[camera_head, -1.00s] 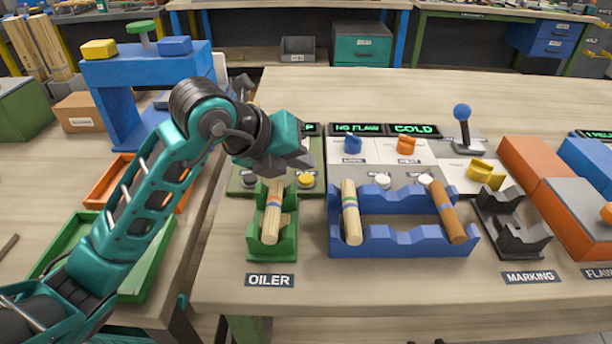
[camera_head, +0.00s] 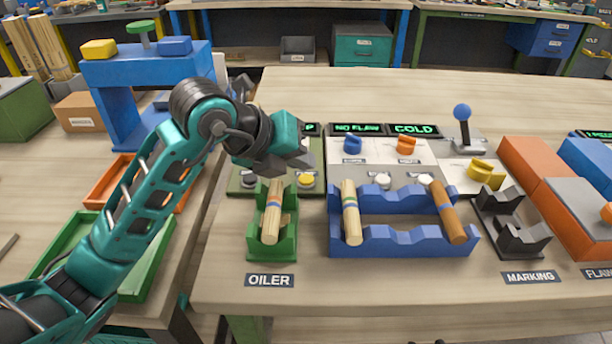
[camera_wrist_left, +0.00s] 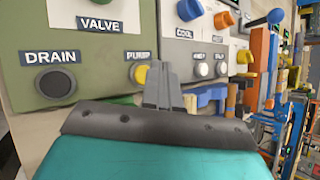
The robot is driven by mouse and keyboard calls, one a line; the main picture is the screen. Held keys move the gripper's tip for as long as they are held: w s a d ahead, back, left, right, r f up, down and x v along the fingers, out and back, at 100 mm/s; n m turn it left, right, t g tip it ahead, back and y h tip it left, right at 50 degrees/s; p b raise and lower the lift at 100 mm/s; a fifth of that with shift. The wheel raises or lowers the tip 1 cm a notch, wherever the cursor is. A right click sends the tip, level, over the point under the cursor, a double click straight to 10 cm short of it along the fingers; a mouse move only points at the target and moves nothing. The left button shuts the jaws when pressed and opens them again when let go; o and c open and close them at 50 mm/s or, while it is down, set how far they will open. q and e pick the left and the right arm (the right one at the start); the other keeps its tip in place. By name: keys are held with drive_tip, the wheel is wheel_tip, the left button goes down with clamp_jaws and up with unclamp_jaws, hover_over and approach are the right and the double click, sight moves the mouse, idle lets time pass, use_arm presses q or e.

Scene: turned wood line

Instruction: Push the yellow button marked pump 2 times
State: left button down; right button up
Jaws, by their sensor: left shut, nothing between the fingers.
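The yellow button (camera_head: 306,181) sits on the green-grey oiler panel (camera_head: 238,186) in the head view. In the left wrist view the yellow button (camera_wrist_left: 139,74) is under a label reading PUMP, partly hidden by my fingers. My left gripper (camera_head: 308,161) is shut and empty, its tips just above and behind the button in the head view. In the left wrist view the closed fingertips (camera_wrist_left: 160,66) overlap the button's right edge. I cannot tell whether they touch it. My right gripper is not in view.
A dark button (camera_wrist_left: 55,82) marked DRAIN sits left of the yellow one. A green cradle (camera_head: 286,243) with a striped wooden piece (camera_head: 272,222) stands in front. A blue rack (camera_head: 400,245) stands to the right. The table behind the panels is clear.

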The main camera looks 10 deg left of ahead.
sight(301, 180)
use_arm(q)
drive_tip(key=shift+f, duration=0.1)
drive_tip(key=shift+f, duration=0.35)
drive_tip(key=shift+f+b, duration=0.4)
drive_tip(key=shift+b, duration=0.2)
idle(0.6)
drive_tip(key=shift+r+p, duration=0.7)
drive_tip(key=shift+r, duration=0.1)
wheel_tip(301, 180, up, 5)
drive_tip(key=p, duration=0.4)
drive_tip(key=shift+r, duration=0.1)
idle(0.5)
